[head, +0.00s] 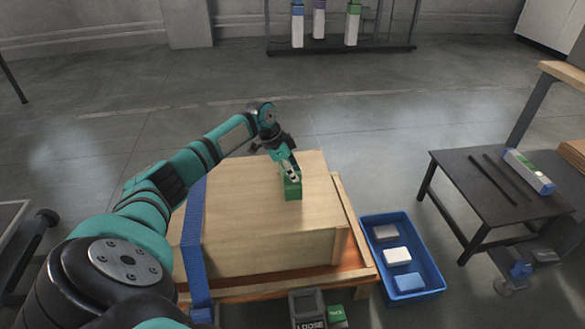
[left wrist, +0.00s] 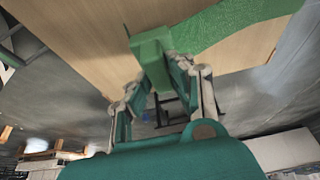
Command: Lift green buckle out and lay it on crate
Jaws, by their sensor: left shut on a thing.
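My left gripper (head: 290,173) is shut on the green buckle (head: 292,190), a small green block. The buckle is over the top of the large wooden crate (head: 235,205), right of its middle. In the left wrist view the buckle (left wrist: 152,52) sits between the fingertips (left wrist: 160,78), and a green strap (left wrist: 235,22) runs off to the right against the wood. I cannot tell whether the buckle touches the crate top. My right gripper does not show.
A blue strap (head: 196,235) runs over the crate's left side. A blue bin (head: 429,270) with several blocks stands right of the crate. A dark table (head: 480,205) is farther right. A dark box marked LOOSE (head: 308,309) is at the front.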

